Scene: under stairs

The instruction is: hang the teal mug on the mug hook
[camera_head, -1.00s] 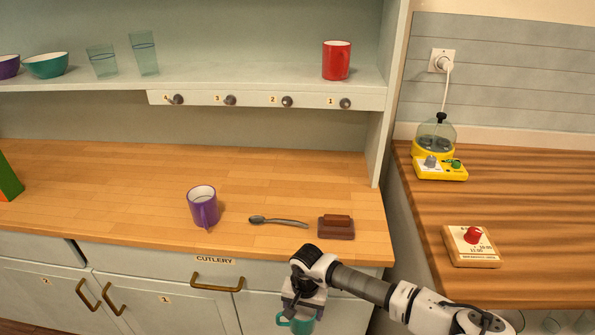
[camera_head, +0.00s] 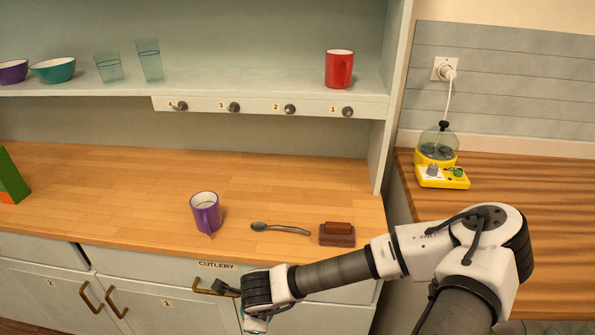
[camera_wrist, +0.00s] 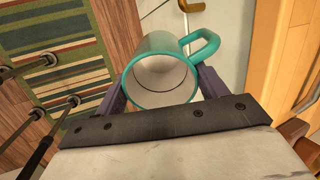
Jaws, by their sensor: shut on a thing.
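The teal mug (camera_wrist: 160,78), pale inside, is between the fingers of my gripper (camera_wrist: 163,88) in the wrist view, its mouth towards the camera and its handle to the upper right. In the head view my gripper is low in front of the cutlery drawer, and only a sliver of teal shows below it; the arm hides most of the mug. Several numbered knob-like hooks sit on the rail under the shelf: hook 1 (camera_head: 347,111), hook 2 (camera_head: 290,109), hook 3 (camera_head: 234,107) and hook 4 (camera_head: 181,106). All of them are bare.
A purple mug (camera_head: 206,212), a spoon (camera_head: 280,229) and a brown block on a base (camera_head: 337,233) are on the counter. A red mug (camera_head: 339,70), glasses and bowls stand on the shelf. A yellow appliance (camera_head: 441,170) is on the right worktop. The counter's back is clear.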

